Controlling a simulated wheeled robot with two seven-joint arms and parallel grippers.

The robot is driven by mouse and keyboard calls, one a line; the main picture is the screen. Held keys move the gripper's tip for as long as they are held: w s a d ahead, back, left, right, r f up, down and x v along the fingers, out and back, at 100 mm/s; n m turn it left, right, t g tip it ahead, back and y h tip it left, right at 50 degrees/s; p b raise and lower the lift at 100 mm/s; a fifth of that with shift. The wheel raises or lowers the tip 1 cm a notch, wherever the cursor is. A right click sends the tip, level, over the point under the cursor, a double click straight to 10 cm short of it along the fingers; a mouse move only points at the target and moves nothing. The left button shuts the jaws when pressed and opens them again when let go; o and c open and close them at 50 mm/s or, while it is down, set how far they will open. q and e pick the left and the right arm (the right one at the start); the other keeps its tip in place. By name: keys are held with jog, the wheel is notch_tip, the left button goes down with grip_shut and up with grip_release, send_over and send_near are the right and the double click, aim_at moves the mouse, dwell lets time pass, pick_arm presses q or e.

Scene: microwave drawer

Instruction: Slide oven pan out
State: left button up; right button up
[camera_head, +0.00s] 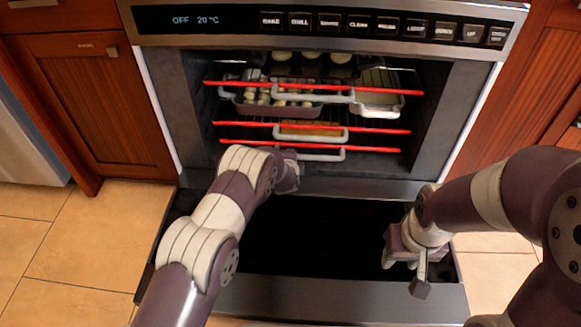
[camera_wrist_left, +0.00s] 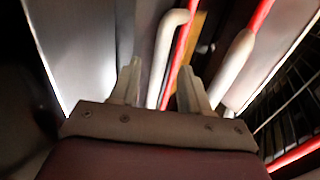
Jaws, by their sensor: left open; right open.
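The oven (camera_head: 300,30) stands open, with its door (camera_head: 330,298) folded down. On the lower rack is a pan (camera_head: 312,131) with orange-yellow contents and a pale handle (camera_head: 322,156) in front. Above it are a purple-grey pan (camera_head: 262,108) holding round white items and a pale dish (camera_head: 377,103). My left gripper (camera_head: 290,172) is just in front of the lower pan's handle, at its left end. In the left wrist view its two fingers (camera_wrist_left: 158,75) are apart, with a pale handle bar (camera_wrist_left: 165,60) appearing between them; contact cannot be told. My right gripper (camera_head: 405,275) is open and empty above the door's right side.
Red-edged racks (camera_head: 310,146) cross the oven cavity close to the handles. A second pale handle (camera_wrist_left: 236,68) shows right of my left fingers. Wooden cabinets (camera_head: 100,105) flank the oven. The tiled floor (camera_head: 80,235) left of the door is clear.

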pick_arm(q)
jog(key=b+x, duration=0.1)
jog(key=x, duration=0.1)
jog(key=shift+w+f, duration=0.25)
jog(key=shift+f, duration=0.1)
jog(key=shift+w, duration=0.25)
pick_arm(e)
notch_tip(320, 180, down, 2)
jog(key=shift+f, duration=0.2)
pick_arm(q)
jog(key=shift+c, duration=0.3)
